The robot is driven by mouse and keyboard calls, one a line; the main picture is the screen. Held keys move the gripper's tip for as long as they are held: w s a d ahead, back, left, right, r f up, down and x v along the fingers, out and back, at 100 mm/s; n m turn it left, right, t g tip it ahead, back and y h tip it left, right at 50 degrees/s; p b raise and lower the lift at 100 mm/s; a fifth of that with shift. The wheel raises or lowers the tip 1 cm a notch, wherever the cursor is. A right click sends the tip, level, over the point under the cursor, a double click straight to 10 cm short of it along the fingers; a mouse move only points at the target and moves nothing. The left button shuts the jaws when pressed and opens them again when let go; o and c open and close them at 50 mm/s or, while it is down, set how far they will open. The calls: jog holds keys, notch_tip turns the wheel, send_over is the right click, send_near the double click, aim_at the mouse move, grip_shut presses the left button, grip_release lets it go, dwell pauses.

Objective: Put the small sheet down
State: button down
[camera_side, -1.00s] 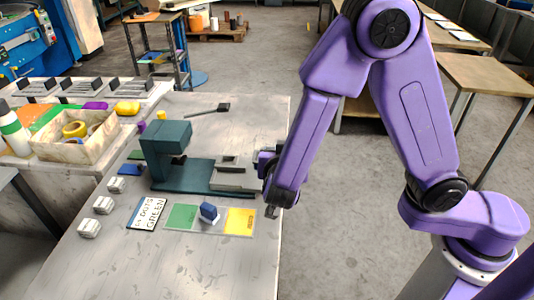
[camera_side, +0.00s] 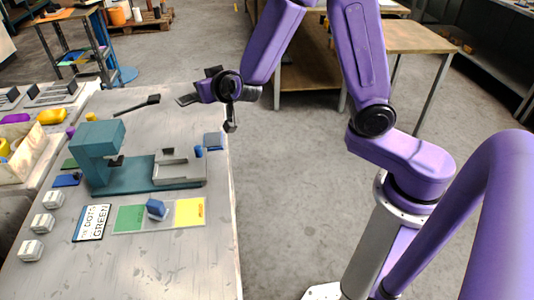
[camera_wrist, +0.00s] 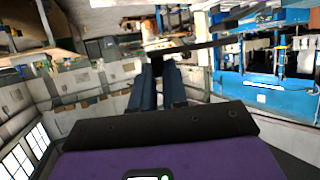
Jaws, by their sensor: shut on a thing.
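My gripper (camera_side: 196,97) is raised above the far right part of the table, beyond the press. In the wrist view its two dark blue fingers (camera_wrist: 157,85) are shut on the small sheet (camera_wrist: 205,47), which shows nearly edge-on as a thin dark strip across the fingertips. The sheet is small and hard to tell from the gripper in the side view. On the table, a green square (camera_side: 130,218) and a yellow square (camera_side: 190,212) lie on a pale plate, with a blue block (camera_side: 156,207) between them. A card (camera_side: 92,222) reading "DOTS GREEN" lies to the left.
A teal press (camera_side: 98,150) with a grey bed (camera_side: 180,172) stands mid-table. A blue square pad (camera_side: 214,140) lies near the right edge. Several pale metal blocks (camera_side: 43,223) line the left. A dark-handled tool (camera_side: 138,104) lies behind. The front table is clear.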

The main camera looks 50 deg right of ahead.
jog(key=d+r+n+y, duration=0.3)
jog(key=d, duration=0.4)
jog(key=shift+w+d+r+t+y, duration=0.15)
jog(key=shift+w+r+t+y, duration=0.15)
jog(key=shift+y, duration=0.1)
jog(key=s+a+f+n+g+y, duration=0.1)
jog(key=s+a+f+n+y, duration=0.15)
jog(key=a, duration=0.65)
jog(key=s+a+f+n+g+y, duration=0.2)
jog(key=s+a+n+y, duration=0.2)
jog(key=a, duration=0.4)
jog(key=s+a+f+n+g+y, duration=0.1)
jog(key=s+a+f+n+y, duration=0.2)
jog(key=a, duration=0.6)
send_over(138, 207)
jog(key=f, duration=0.9)
jog(key=shift+s+d+f, duration=0.15)
jog(key=shift+s, duration=0.05)
jog(key=shift+w+f, duration=0.25)
jog(key=shift+f, duration=1.6)
